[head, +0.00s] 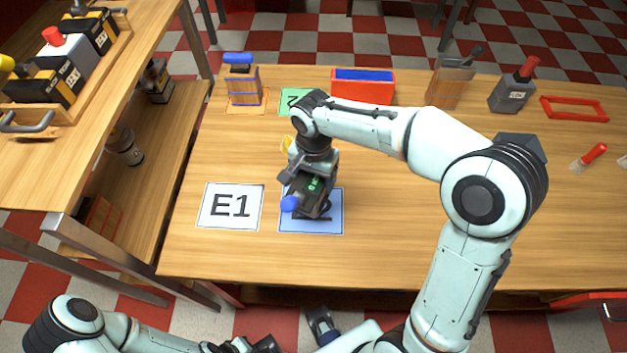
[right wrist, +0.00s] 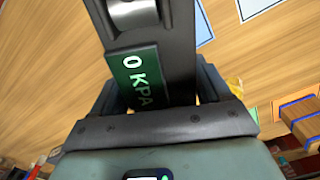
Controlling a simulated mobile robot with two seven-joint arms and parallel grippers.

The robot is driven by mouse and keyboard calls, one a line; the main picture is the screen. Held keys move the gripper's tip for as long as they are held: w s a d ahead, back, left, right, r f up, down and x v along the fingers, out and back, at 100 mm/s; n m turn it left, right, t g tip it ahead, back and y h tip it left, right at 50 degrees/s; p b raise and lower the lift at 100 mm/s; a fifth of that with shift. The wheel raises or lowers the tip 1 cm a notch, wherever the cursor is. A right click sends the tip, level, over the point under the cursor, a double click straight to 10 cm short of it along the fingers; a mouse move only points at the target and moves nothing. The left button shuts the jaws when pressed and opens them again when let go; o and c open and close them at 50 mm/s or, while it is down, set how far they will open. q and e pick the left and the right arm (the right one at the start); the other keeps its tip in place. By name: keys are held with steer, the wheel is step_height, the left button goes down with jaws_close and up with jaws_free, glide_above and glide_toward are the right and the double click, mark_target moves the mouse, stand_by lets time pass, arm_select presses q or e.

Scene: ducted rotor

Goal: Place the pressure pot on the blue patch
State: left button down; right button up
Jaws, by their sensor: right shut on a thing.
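The pressure pot (head: 316,184) is a dark body with a green label and a blue knob at one end. In the right wrist view its label reads 0 KPA (right wrist: 137,80). My right gripper (head: 308,176) is shut on it, over the blue patch (head: 293,226). The pot hides part of the patch and its marking. I cannot tell whether the pot touches the table. A piece of the blue patch (right wrist: 205,25) shows behind the pot in the right wrist view. My left gripper (head: 255,346) is at the bottom edge, partly cut off, its jaws unclear.
A white E1 card (head: 230,207) lies left of the blue patch. A wooden caddy (head: 243,88), a green patch (head: 292,97) and a red-and-blue bin (head: 362,88) are at the back. A red-capped bottle (head: 512,92) stands back right. The front table strip is clear.

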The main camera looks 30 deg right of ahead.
steer(key=shift+f, duration=1.1)
steer(key=o, duration=1.4)
steer(key=shift+f, duration=0.1)
steer(key=shift+c, duration=0.2)
steer(key=shift+r, duration=0.5)
step_height(320, 180, up, 11)
steer(key=shift+r+p, duration=0.2)
steer(key=shift+p, duration=0.6)
